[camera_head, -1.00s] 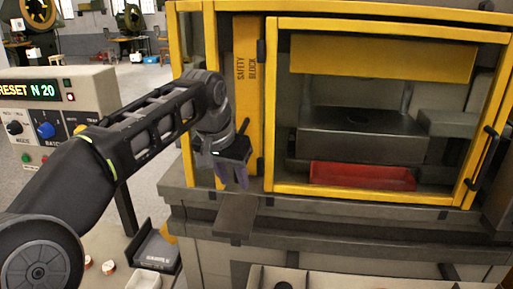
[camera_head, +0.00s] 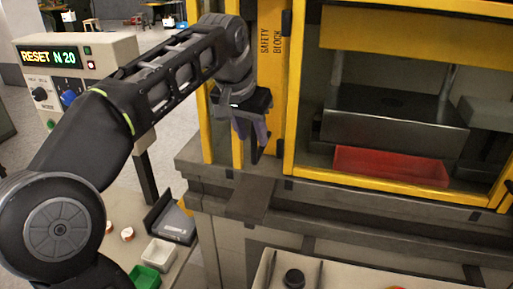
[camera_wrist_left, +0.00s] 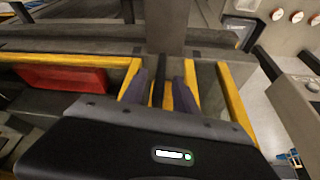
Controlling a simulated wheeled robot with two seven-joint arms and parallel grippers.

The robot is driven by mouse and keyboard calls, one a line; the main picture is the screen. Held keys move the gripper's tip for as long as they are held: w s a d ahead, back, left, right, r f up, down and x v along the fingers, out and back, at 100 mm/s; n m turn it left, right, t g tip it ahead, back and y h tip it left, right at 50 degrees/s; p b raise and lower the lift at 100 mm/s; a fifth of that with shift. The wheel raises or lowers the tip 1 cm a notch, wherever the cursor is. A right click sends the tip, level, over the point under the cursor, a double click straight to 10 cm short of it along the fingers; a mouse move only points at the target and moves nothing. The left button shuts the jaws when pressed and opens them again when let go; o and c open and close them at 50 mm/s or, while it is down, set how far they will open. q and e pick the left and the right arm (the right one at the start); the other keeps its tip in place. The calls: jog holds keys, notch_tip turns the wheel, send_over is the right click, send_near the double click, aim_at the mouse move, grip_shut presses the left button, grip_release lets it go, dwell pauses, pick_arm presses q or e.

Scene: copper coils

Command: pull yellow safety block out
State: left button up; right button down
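The yellow safety block (camera_head: 271,62), lettered "SAFETY BLOCK", stands upright at the left of the press window. My left gripper (camera_head: 251,133) is at its lower part, fingers pointing down, partly covering it. A dark bar, seemingly a handle (camera_head: 258,156), shows beside the fingers. In the left wrist view the two purple fingers of my left gripper (camera_wrist_left: 160,88) are apart, with the dark bar (camera_wrist_left: 158,95) between them and gaps on both sides. Whether either finger touches it is hard to tell. My right gripper is not in view.
The yellow-framed press door (camera_head: 289,100) is right of the block, with a red tray (camera_head: 390,167) inside. A grey ledge (camera_head: 250,198) juts out below the gripper. A control panel (camera_head: 75,75) stands left. White and green bins (camera_head: 145,277) are lower left.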

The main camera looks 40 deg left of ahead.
aim_at(256, 148)
pick_arm(q)
jog(key=x, duration=0.6)
jog(key=shift+p, duration=0.4)
jog(key=shift+c, duration=0.4)
jog(key=shift+r, duration=0.1)
grip_shut()
dwell(0.4)
